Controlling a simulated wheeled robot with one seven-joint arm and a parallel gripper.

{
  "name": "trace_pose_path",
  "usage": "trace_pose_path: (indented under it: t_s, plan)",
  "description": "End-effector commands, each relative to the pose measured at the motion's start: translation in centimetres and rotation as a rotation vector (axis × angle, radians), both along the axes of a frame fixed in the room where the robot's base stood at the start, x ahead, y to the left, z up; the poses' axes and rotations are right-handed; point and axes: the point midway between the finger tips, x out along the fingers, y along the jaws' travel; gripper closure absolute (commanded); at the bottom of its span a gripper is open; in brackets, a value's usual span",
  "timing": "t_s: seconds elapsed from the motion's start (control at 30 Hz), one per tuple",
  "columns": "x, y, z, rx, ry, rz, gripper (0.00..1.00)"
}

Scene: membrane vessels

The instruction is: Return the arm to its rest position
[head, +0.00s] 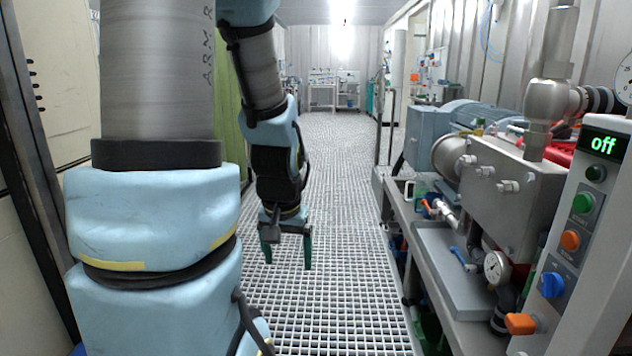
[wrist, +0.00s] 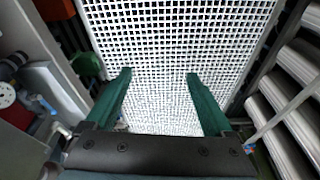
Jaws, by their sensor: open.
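My arm hangs over the walkway in the head view, its thick grey and light-blue links filling the left side. My gripper (head: 288,265) points down at the lower end of the arm, above the grated floor (head: 340,210). Its two green fingers are apart with nothing between them. In the wrist view my gripper (wrist: 159,75) is also open and empty, with only the white grating (wrist: 170,40) showing between and beyond the fingers.
On the right stands a pump block (head: 515,190) with a blue motor (head: 470,117), a pressure gauge (head: 495,267) and a control panel (head: 590,200) reading "off". In the wrist view, grey cylinders (wrist: 285,100) lie on the right. The walkway ahead is clear.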

Motion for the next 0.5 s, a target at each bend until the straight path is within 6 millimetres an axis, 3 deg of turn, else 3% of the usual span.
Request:
trace_pose_path:
  t_s: [0.1,0.5]
  plan:
    - [-3.3,1.3,1.4,-0.023,0.095,0.096,0.13]
    - [-3.2,1.1,11.3,-0.019,0.097,0.086,0.13]
